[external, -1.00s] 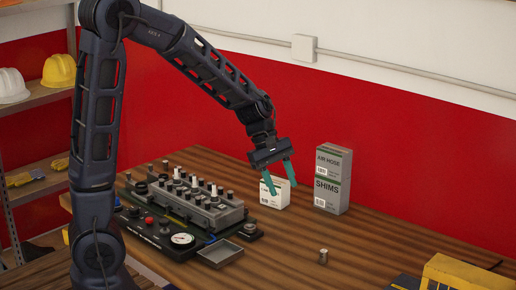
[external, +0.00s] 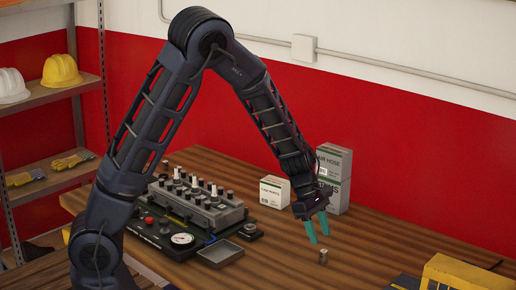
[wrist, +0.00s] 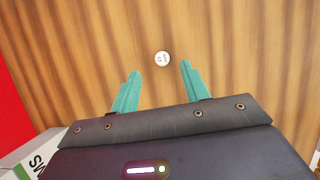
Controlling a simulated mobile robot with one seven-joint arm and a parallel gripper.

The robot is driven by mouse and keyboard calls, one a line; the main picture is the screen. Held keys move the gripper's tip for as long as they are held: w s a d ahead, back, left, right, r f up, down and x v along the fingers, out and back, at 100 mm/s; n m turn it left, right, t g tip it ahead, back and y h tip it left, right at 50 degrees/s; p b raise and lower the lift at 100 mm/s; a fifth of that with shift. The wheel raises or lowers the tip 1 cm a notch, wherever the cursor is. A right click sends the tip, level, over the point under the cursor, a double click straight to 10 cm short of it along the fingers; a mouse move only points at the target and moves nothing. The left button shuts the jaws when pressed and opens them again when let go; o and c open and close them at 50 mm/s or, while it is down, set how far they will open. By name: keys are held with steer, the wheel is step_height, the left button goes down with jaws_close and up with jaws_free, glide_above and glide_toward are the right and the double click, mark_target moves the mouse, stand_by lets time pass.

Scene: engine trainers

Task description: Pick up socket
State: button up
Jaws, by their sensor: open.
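The socket (external: 323,256) is a small metal cylinder standing upright on the wooden table. In the wrist view the socket (wrist: 162,58) shows from above as a small round light disc with dark marks, beyond the fingertips and roughly between their lines. My gripper (external: 318,230) has teal fingers and is open and empty, just above the socket and slightly to its left in the external view. In the wrist view my gripper (wrist: 160,68) has its two fingers spread apart with bare table between them. It does not touch the socket.
Behind my gripper stand a grey shims box (external: 340,165) and a small white box (external: 275,191). The engine trainer (external: 200,203) with its gauge and an empty tray (external: 220,252) are to the left. A yellow item (external: 455,275) is at lower right. Table around the socket is clear.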

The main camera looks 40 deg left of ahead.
mark_target(324, 251)
steer(key=shift+x, duration=3.35)
steer(key=shift+s, duration=0.15)
steer(key=shift+c, duration=0.3)
jaws_close()
